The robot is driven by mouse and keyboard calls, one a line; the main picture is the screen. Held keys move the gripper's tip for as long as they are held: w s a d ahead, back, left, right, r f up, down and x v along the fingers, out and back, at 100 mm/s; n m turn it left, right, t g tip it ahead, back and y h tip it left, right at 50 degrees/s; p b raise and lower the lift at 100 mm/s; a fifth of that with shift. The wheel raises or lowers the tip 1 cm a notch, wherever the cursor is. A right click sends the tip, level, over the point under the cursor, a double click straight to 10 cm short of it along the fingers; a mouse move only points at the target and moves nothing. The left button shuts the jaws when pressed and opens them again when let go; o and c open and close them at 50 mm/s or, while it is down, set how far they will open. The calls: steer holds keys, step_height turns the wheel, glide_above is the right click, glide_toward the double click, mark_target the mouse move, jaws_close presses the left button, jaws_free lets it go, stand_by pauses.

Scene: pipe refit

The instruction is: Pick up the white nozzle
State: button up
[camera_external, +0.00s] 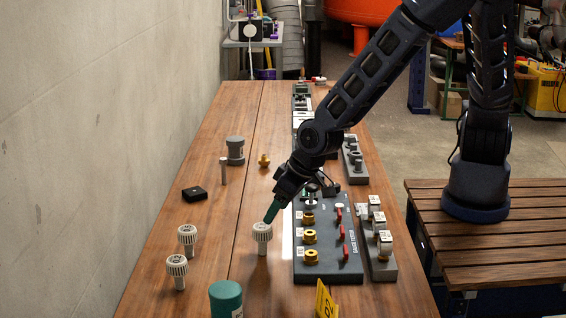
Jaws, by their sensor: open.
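Three white ribbed nozzle-like pieces with narrower stems stand upright on the wooden table. One white nozzle (262,234) is near the middle, and two white nozzles (187,237) (176,267) are at the left. I cannot tell them apart by the task's name. My gripper (271,214) has green fingers and points down and left. Its tips are just above and right of the middle nozzle's head. It is open, with nothing visible held. The small gap between the fingers and that nozzle is hard to judge.
A dark panel (333,268) with brass fittings and red handles lies right of the middle nozzle. A grey rack (378,262) stands beyond it. A green cylinder (226,299) and yellow sign (325,300) are in front. A black block (194,194) and grey cylinder (235,150) are farther back.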

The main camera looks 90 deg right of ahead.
mark_target(267, 227)
steer(key=shift+h, duration=0.3)
steer(key=shift+w+x, duration=0.15)
steer(key=shift+x, duration=1.3)
steer(key=shift+w+x, duration=0.15)
steer(key=shift+x, duration=1.35)
steer(key=shift+x, duration=1.65)
steer(key=shift+w+f, duration=0.25)
steer(key=shift+f, duration=0.6)
steer(key=c, duration=1.1)
